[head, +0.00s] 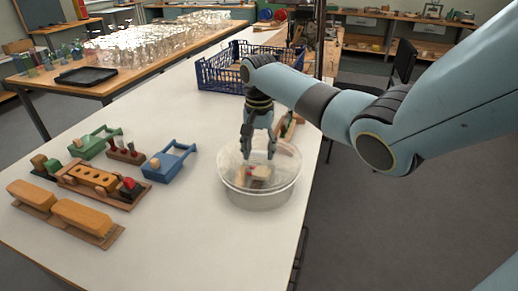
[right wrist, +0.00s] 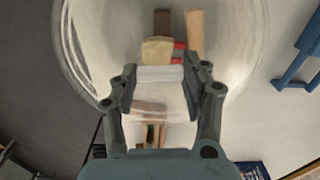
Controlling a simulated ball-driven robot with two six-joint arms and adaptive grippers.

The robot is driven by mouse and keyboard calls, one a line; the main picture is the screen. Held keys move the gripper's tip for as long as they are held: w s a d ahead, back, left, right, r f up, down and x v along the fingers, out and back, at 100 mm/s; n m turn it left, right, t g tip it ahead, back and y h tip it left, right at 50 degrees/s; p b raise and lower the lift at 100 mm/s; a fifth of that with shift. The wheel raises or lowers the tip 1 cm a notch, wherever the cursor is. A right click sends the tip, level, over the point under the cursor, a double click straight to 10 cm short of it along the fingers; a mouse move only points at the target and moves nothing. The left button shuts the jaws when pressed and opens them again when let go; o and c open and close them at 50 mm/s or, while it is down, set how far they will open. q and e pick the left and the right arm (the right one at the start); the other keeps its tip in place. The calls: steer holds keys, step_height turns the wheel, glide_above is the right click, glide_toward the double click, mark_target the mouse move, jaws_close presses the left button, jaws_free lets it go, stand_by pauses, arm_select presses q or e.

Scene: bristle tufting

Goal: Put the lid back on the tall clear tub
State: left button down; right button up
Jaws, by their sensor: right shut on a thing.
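The clear tub (head: 262,199) stands near the right edge of the white table, with wooden and red pieces showing through it. My right gripper (head: 259,155) points straight down over the tub. In the right wrist view the gripper (right wrist: 160,86) is shut on a pale, see-through block, which looks like the handle of the clear lid (right wrist: 88,60). The lid's wide round edge spreads around the fingers. The lid lies over the tub's mouth; I cannot tell whether it touches the rim all round. My left gripper is not in view.
A blue crate (head: 208,77) stands behind the tub. A blue wooden holder (head: 168,166), a green one (head: 92,146), a block with holes (head: 92,178) and orange brush blocks (head: 83,218) lie to the left. The table in front of the tub is clear.

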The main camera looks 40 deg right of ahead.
steer(key=shift+p, duration=0.45)
stand_by(0.5)
steer(key=o, duration=1.5)
step_height(320, 180, up, 7)
steer(key=p, duration=0.8)
steer(key=shift+c, duration=0.2)
jaws_close()
